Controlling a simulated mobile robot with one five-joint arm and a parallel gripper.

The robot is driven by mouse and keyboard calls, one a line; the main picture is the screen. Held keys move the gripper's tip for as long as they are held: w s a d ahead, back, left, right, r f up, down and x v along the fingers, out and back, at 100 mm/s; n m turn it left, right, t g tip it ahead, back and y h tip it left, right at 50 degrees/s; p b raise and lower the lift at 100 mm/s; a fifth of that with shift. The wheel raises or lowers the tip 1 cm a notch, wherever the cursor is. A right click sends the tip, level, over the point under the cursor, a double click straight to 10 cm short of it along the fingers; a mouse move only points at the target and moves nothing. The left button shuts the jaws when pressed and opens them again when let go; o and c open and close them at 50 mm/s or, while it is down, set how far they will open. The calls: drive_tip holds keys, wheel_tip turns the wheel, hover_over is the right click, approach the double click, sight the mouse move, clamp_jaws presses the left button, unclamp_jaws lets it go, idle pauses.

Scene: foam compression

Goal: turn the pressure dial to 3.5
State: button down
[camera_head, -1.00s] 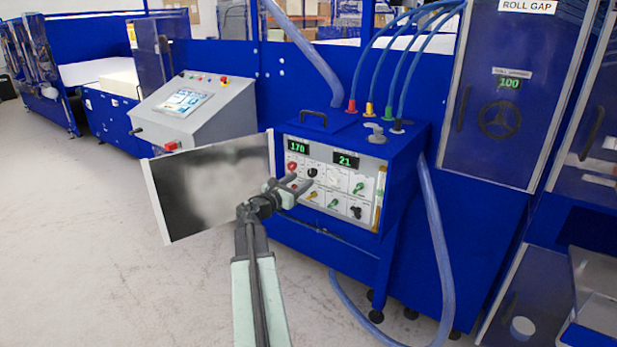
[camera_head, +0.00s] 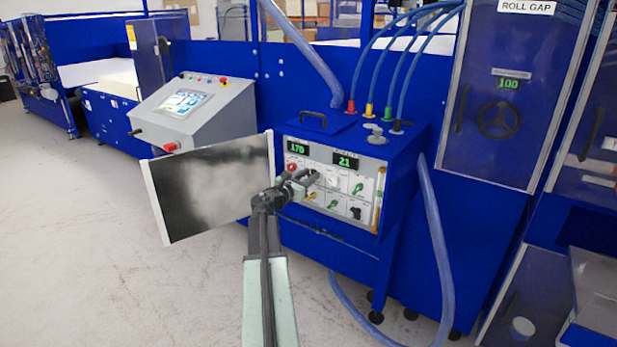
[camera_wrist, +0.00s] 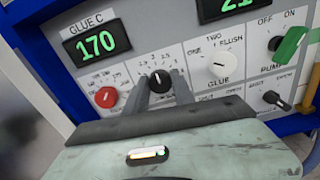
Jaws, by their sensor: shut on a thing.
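The pressure dial is a small black knob (camera_wrist: 157,82) with a pale pointer mark, set in a scale of small printed numbers on the white panel. In the wrist view its pointer faces roughly up, but the exact number it marks is too small to read surely. My gripper (camera_wrist: 160,88) is shut on this black knob, one finger on each side. In the head view my gripper (camera_head: 307,179) reaches the panel's upper left part and hides the knob there.
A red knob (camera_wrist: 106,97) sits left of the held dial, and a white glue knob (camera_wrist: 221,67) sits right. A green pump handle (camera_wrist: 289,46) is farther right. Displays read 170 (camera_wrist: 97,43) and 21 (camera_head: 347,162). An open panel door (camera_head: 212,187) stands left of my arm.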

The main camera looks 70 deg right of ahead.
drive_tip(key=shift+m, duration=0.3)
drive_tip(key=m, duration=0.3)
drive_tip(key=shift+m, duration=0.4)
drive_tip(key=m, duration=1.3)
drive_tip(key=shift+s+f, duration=0.1)
drive_tip(key=shift+f, duration=0.05)
drive_tip(key=shift+m, duration=0.3)
drive_tip(key=c, duration=1.1)
unclamp_jaws()
drive_tip(key=shift+o, duration=0.2)
